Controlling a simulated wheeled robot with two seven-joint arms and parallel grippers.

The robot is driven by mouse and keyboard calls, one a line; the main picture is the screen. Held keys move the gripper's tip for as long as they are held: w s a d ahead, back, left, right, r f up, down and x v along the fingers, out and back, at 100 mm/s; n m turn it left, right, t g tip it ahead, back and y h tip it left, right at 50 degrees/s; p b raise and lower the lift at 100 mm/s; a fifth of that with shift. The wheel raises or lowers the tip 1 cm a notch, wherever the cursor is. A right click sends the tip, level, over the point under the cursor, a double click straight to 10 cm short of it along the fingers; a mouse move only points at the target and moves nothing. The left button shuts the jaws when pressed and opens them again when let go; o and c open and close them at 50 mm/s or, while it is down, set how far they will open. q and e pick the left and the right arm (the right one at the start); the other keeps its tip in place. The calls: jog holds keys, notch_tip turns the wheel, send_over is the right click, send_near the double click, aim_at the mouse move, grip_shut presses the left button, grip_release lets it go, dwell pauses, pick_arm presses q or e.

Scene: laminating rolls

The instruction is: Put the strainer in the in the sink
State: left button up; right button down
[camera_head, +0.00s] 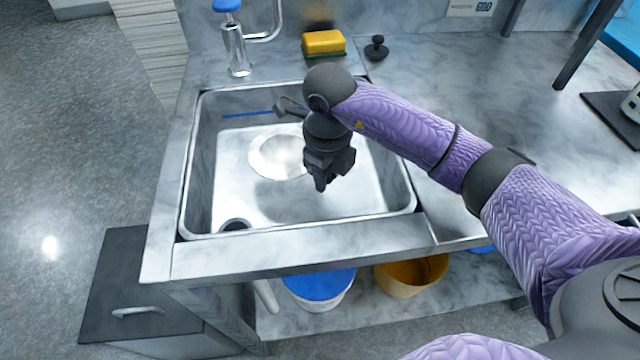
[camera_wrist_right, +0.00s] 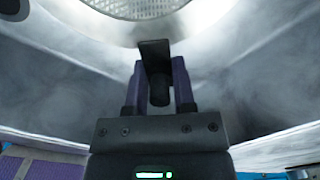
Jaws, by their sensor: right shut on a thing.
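The strainer (camera_head: 278,157) shows as a pale round bowl over the left middle of the sink basin (camera_head: 200,165) in the head view. In the right wrist view its fine mesh bowl (camera_wrist_right: 140,8) is at the top, with a dark handle (camera_wrist_right: 154,50) reaching toward my fingers. My right gripper (camera_head: 322,180) points down inside the sink outline, just right of the bowl. It is shut on the strainer's handle, also seen in the wrist view (camera_wrist_right: 158,75). I cannot tell whether the bowl touches the basin floor. My left gripper is not in view.
A faucet (camera_head: 236,50) stands behind the sink at left. A yellow sponge (camera_head: 323,42) and a black stopper (camera_head: 376,47) sit on the back counter. The counter to the right is mostly clear. A blue-lidded bucket (camera_head: 320,285) and an orange bucket (camera_head: 412,275) are below.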

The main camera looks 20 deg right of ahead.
notch_tip(320, 180, down, 2)
jog(key=shift+f+b, duration=0.15)
jog(key=shift+b, duration=0.15)
jog(key=shift+f, duration=0.15)
jog(key=shift+c, duration=2.2)
grip_release()
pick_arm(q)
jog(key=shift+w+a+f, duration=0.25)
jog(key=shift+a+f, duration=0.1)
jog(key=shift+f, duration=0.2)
